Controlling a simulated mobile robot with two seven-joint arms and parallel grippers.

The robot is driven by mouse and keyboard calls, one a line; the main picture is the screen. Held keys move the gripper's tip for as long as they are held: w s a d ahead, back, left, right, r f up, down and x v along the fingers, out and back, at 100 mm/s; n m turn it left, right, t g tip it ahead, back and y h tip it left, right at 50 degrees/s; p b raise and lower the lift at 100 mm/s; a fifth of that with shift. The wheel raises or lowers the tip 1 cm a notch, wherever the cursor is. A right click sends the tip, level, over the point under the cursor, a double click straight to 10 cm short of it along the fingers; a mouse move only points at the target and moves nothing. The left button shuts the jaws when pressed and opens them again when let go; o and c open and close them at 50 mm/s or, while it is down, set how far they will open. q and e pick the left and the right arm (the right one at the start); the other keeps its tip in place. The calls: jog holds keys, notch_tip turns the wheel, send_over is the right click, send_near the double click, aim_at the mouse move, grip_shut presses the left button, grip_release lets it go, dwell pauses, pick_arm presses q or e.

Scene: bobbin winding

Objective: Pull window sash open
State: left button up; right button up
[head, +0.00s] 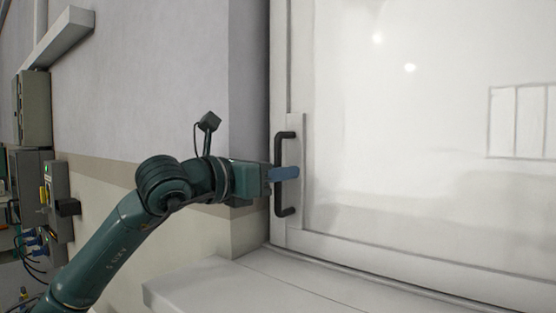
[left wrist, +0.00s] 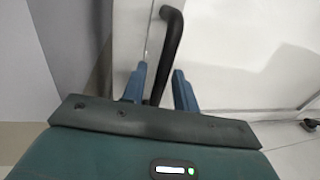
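The window sash (head: 390,130) is a large pale pane in a white frame and fills the right of the head view. Its black bar handle (head: 285,211) stands upright on a white plate at the sash's left edge. My left gripper (head: 286,173) is at the handle's middle, one blue finger crossing in front of it. In the left wrist view my left gripper (left wrist: 162,75) has its two blue fingers apart, with the handle (left wrist: 170,40) running between them and a gap showing on either side. Whether a finger touches the handle is unclear. My right gripper is out of view.
A white sill (head: 220,283) runs below the window. A wall corner (head: 245,110) stands close to the left of the frame. Grey electrical boxes (head: 32,108) and cables are on the left wall, with a ledge (head: 62,35) above.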

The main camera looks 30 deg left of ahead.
pick_arm(q)
jog(key=shift+w, duration=0.2)
grip_shut()
dwell(0.5)
